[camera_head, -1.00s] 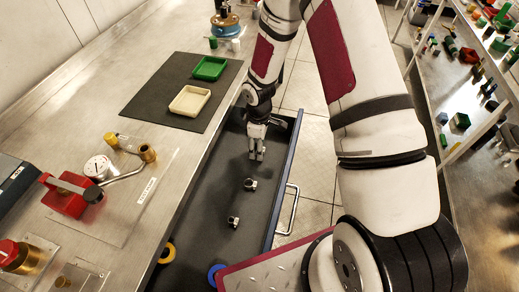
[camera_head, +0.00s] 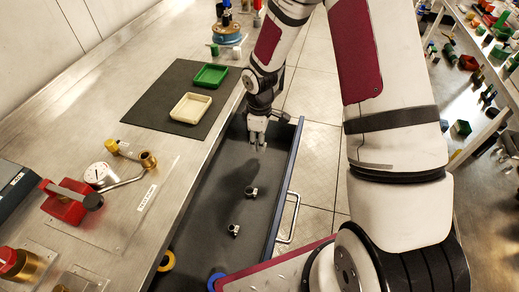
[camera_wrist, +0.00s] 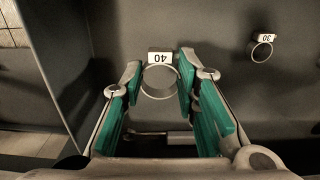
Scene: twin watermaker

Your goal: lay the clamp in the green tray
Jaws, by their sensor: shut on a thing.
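My gripper (camera_head: 257,145) is over the far part of the open drawer. In the wrist view my gripper (camera_wrist: 160,85) has its green-padded fingers closed on the sides of a ring-shaped metal clamp (camera_wrist: 143,87) with a white tag reading 40. The clamp sits between the fingertips, above the drawer floor. The green tray (camera_head: 210,76) lies on the dark mat on the bench, to the left of and beyond my gripper, and looks empty.
Two more clamps (camera_head: 251,191) (camera_head: 234,230) lie on the floor of the drawer (camera_head: 205,245); one tagged 30 (camera_wrist: 262,48) shows in the wrist view. A cream tray (camera_head: 190,108) sits in front of the green one on the mat (camera_head: 150,105). A gauge (camera_head: 97,173) and red valve (camera_head: 65,200) stand nearer on the bench.

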